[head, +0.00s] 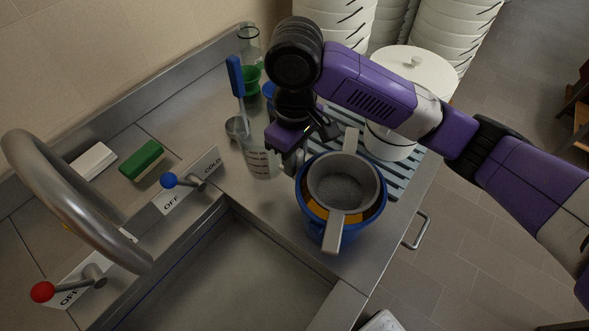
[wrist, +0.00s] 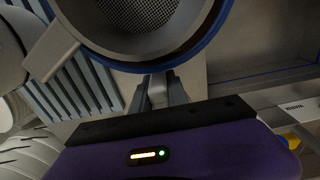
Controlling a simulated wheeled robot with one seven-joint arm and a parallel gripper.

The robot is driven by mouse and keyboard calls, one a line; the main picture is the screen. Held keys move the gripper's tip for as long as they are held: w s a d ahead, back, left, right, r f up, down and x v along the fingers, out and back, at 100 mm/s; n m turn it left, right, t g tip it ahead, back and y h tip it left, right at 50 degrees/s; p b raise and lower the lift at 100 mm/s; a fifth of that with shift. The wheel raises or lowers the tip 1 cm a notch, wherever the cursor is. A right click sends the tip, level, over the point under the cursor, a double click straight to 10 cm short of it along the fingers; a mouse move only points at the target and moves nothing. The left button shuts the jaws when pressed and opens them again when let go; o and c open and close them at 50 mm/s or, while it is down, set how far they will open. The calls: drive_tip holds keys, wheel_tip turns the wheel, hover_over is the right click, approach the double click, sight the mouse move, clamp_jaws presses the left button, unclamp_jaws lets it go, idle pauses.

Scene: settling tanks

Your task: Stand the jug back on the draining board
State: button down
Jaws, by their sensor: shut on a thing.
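A blue round vessel, which I take to be the jug (head: 311,226), is at the middle right of the head view, close to the counter's front edge. A grey sieve (head: 342,187) with two flat handles lies across its mouth and hides most of its inside. In the wrist view the jug's blue rim (wrist: 150,68) curves around the sieve mesh. My gripper (head: 293,165) is at the jug's left side, its fingers (wrist: 160,92) shut on a narrow part there. I cannot tell whether the jug's base touches the counter. The striped draining board (head: 396,182) lies behind and right of it.
A white lidded tub (head: 392,142) stands on the draining board. The sink (head: 225,280), tap (head: 75,200) and levers are at front left. White stacks stand at the back.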

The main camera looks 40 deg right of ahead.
drive_tip(key=shift+f, duration=1.95)
drive_tip(key=c, duration=1.3)
unclamp_jaws()
wheel_tip(320, 180, up, 12)
drive_tip(key=shift+r, duration=0.1)
